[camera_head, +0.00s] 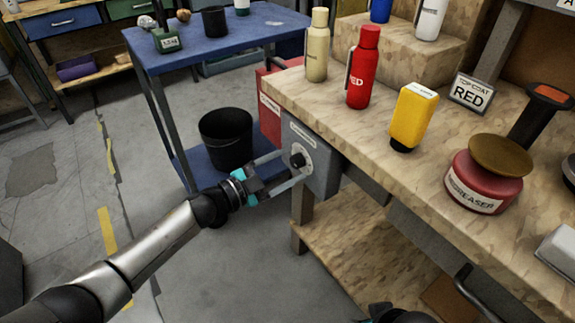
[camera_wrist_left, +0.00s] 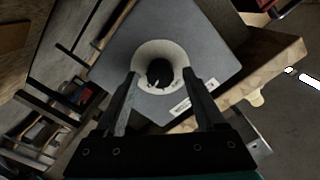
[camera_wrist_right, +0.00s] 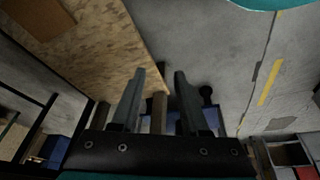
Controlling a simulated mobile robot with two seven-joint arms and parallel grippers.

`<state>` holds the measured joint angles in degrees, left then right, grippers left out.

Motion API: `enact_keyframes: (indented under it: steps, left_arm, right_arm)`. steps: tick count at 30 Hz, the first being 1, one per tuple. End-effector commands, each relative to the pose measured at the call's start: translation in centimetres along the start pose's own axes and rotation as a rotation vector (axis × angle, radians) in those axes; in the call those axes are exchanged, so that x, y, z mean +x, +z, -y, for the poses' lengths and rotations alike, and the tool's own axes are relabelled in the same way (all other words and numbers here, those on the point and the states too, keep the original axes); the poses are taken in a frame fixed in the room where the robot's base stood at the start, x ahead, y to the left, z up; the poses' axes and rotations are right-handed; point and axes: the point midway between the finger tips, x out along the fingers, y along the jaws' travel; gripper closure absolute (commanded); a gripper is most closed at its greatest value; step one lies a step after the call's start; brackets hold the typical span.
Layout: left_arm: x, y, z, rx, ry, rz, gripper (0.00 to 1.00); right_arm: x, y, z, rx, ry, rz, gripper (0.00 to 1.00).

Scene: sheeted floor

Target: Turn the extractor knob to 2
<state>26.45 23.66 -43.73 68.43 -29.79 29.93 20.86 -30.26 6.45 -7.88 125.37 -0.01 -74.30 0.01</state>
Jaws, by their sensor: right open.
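The extractor knob (camera_head: 298,160) is a dark round knob on a pale dial plate. It sits on a grey box (camera_head: 323,163) at the left end of the workbench. In the left wrist view the knob (camera_wrist_left: 160,73) shows in the middle of the dial (camera_wrist_left: 178,53), with the box behind it. My left gripper (camera_head: 288,171) is at the box, its open fingers on either side of the knob; I cannot tell whether they touch it. The dial numbers are too small to read. My right gripper (camera_wrist_right: 160,80) is open and empty, low by the bench.
The wooden workbench (camera_head: 295,88) holds a beige bottle (camera_head: 317,45), a red bottle (camera_head: 363,68), a yellow bottle (camera_head: 412,115) and a red degreaser tin (camera_head: 483,186). A blue cart (camera_head: 255,25) with a black bin (camera_head: 226,140) stands behind my left gripper. Open floor lies left.

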Motion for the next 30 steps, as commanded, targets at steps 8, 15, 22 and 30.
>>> enact_keyframes:
  steps: [8,15,22,30]
  left_arm:
    - [-0.1,0.0,0.0,0.000,0.000,0.000,0.29]
    - [-2.4,-0.1,0.1,0.000,0.001,0.002,0.29]
    - [-6.7,-0.1,0.1,-0.001,0.001,0.004,0.29]
    - [-12.1,-0.1,0.1,-0.001,0.001,0.003,0.29]
  right_arm:
    - [0.0,0.1,0.0,0.000,0.000,0.002,0.55]
    - [1.5,1.2,0.1,-0.002,-0.003,0.034,0.55]
    - [3.7,2.8,0.2,-0.004,-0.004,0.073,0.55]
    - [5.7,5.1,0.3,-0.006,-0.006,0.115,0.55]
